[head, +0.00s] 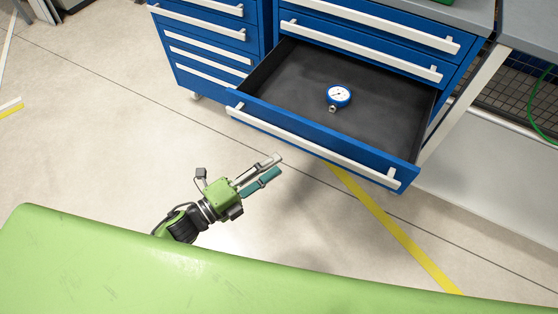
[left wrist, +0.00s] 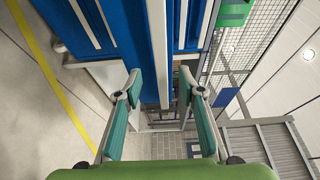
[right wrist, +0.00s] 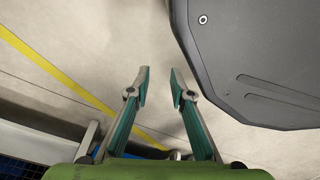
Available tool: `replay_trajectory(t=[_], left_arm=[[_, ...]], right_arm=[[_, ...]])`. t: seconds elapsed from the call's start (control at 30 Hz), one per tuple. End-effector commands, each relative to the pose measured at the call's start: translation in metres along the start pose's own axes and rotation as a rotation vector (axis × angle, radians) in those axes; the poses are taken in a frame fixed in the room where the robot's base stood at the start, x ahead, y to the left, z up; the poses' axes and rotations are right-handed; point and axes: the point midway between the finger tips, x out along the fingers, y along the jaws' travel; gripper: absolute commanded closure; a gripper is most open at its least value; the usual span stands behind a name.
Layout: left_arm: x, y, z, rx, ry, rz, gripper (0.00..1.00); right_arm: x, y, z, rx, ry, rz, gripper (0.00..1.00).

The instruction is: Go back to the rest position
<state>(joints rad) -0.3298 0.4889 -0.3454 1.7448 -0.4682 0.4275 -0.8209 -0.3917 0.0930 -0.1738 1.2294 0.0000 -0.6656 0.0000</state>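My left gripper (head: 276,165) is in front of the open drawer in the head view, apart from its white handle (head: 310,148). In the left wrist view the left gripper (left wrist: 160,75) has its two teal-padded fingers apart, with nothing between them. The white handle shows beyond the fingertips. My right gripper (right wrist: 160,72) shows only in the right wrist view. Its fingers are apart and empty over bare floor. The open drawer (head: 285,85) holds a blue pressure gauge (head: 338,95) with a white dial, lying on its dark bottom.
The blue drawer cabinet (head: 375,35) has its other visible drawers shut. A bench leg (head: 470,95) stands to its right. A yellow floor line (head: 390,225) runs below the drawer. My dark base shows close beside the right gripper. Floor left of the cabinet is clear.

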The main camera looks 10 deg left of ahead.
Motion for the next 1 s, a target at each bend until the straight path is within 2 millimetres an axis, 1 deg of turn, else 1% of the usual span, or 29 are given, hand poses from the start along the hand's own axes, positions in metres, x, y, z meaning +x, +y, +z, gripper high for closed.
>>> replay_trajectory(t=[0.5, 0.57, 0.67, 0.77, 0.83, 0.9, 0.97, 1.0], left_arm=[[0.0, 0.0, 0.0, -0.001, 0.0, 0.0, 0.64], [0.0, 0.0, 0.001, -0.007, -0.007, 0.002, 0.64], [0.002, -0.001, 0.009, -0.056, -0.06, 0.019, 0.64], [0.004, -0.002, 0.027, -0.169, -0.174, 0.057, 0.64], [0.001, 0.0, 0.042, -0.283, -0.283, 0.093, 0.64], [-0.007, 0.004, 0.056, -0.413, -0.398, 0.133, 0.64], [-0.016, 0.009, 0.065, -0.526, -0.495, 0.166, 0.64], [-0.024, 0.014, 0.068, -0.604, -0.558, 0.189, 0.64]], right_arm=[[0.0, 0.0, 0.001, 0.0, -0.001, 0.0, 0.79], [-0.001, 0.0, -0.002, 0.0, 0.002, 0.0, 0.79], [-0.009, 0.001, -0.011, 0.002, 0.01, 0.001, 0.79], [-0.028, 0.002, -0.03, 0.004, 0.024, 0.002, 0.79], [-0.047, 0.003, -0.046, 0.006, 0.036, 0.003, 0.79], [-0.069, 0.004, -0.062, 0.009, 0.047, 0.005, 0.79], [-0.088, 0.005, -0.073, 0.011, 0.055, 0.006, 0.79], [-0.102, 0.005, -0.081, 0.012, 0.061, 0.007, 0.79]])
